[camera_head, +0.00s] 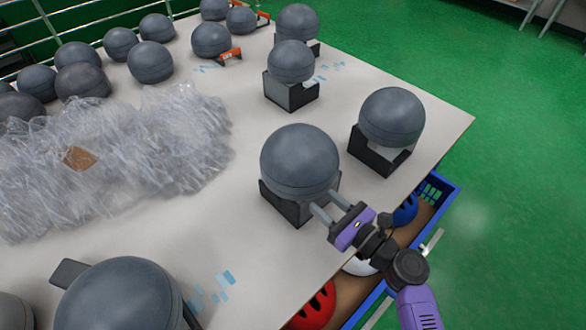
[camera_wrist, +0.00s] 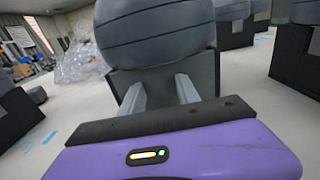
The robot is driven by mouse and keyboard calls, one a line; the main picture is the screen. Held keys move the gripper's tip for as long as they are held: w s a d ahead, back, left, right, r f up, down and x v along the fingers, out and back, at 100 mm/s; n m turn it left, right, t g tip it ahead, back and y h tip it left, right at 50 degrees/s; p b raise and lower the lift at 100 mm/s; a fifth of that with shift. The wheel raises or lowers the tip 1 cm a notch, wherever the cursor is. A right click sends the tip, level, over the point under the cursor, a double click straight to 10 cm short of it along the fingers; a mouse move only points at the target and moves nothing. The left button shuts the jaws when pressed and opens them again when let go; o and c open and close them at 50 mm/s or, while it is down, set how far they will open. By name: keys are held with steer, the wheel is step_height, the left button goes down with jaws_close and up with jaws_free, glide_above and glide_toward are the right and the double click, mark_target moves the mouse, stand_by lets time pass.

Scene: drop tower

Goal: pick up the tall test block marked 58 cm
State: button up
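Several round grey test blocks on dark square bases stand on the pale table (camera_head: 240,285). No 58 cm marking is readable, so I cannot tell which one bears it. My gripper (camera_head: 328,204) is at the near right side of one block (camera_head: 299,160), low by its dark base. In the wrist view the same block (camera_wrist: 155,32) fills the top middle, straight ahead of my gripper (camera_wrist: 160,90). The two fingers are spread apart, with the block's base beyond them. I cannot tell whether the tips touch it.
Another block (camera_head: 391,118) stands close to the right, and one (camera_head: 124,298) at the near left. Crumpled clear plastic (camera_head: 150,140) covers the table's left. A blue crate (camera_head: 441,203) with helmets sits below the table edge. Green floor (camera_head: 510,170) is open at right.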

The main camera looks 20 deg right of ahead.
steer(key=x, duration=0.2)
steer(key=shift+w+a, duration=0.1)
steer(key=shift+w, duration=0.2)
steer(key=x, duration=0.5)
steer(key=shift+w+d+f, duration=0.1)
steer(key=shift+w+d, duration=0.05)
steer(key=shift+d, duration=0.1)
jaws_close()
stand_by(0.4)
stand_by(0.4)
steer(key=shift+r+p, duration=0.2)
steer(key=shift+p, duration=0.1)
